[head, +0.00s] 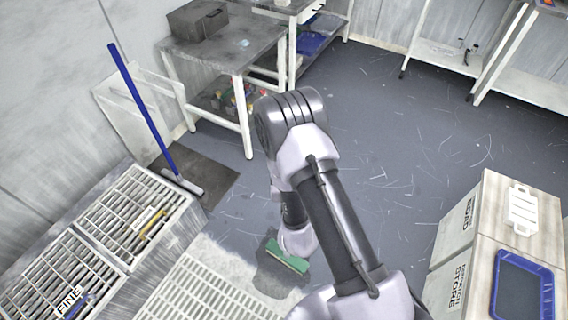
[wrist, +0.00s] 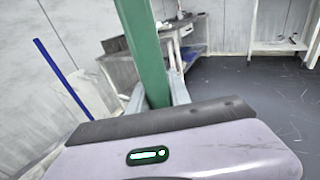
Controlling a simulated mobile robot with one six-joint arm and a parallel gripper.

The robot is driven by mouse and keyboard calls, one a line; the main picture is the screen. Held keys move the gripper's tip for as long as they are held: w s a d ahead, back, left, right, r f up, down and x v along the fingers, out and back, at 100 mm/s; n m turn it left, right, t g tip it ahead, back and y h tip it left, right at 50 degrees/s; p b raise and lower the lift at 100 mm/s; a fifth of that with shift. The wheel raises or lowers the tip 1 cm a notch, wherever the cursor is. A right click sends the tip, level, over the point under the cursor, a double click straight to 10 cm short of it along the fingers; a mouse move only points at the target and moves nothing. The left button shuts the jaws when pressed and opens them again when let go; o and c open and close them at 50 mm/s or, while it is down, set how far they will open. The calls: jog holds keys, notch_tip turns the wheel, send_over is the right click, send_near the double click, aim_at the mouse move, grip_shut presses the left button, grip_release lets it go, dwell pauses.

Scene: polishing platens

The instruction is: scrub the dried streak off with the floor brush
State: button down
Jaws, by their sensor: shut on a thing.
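My gripper (wrist: 157,93) is shut on a green bar-shaped object (wrist: 145,40), which stands up between the two fingers in the wrist view. In the head view a green block (head: 288,257), apparently the floor brush, shows low at the end of my arm, near the floor. Its bristles and the gripper's fingers are hidden there. A dark patch (head: 272,279) lies on the floor around and below the block; I cannot tell whether it is the dried streak or shadow. Contact with the floor cannot be told.
Slatted grates (head: 130,215) fill the lower left. A grey workbench (head: 215,48) stands behind. Beige cabinets (head: 493,225) stand at right. The floor between (head: 370,130) is open, with pale scratches.

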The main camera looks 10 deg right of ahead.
jog(key=shift+w+d, duration=0.2)
jog(key=shift+w, duration=0.1)
jog(key=shift+w+d+f+p, duration=0.1)
jog(key=shift+w+d+p, duration=0.05)
jog(key=shift+w+d, duration=0.5)
jog(key=shift+w+d+p, duration=0.15)
jog(key=shift+w+d, duration=0.25)
jog(key=shift+w, duration=0.3)
jog(key=w+d, duration=0.2)
jog(key=w, duration=0.1)
jog(key=shift+w+d+r, duration=0.1)
jog(key=shift+w+d, duration=0.45)
jog(key=shift+w, duration=0.15)
jog(key=shift+w+d+r, duration=0.1)
jog(key=shift+w+d, duration=0.4)
jog(key=shift+w, duration=0.2)
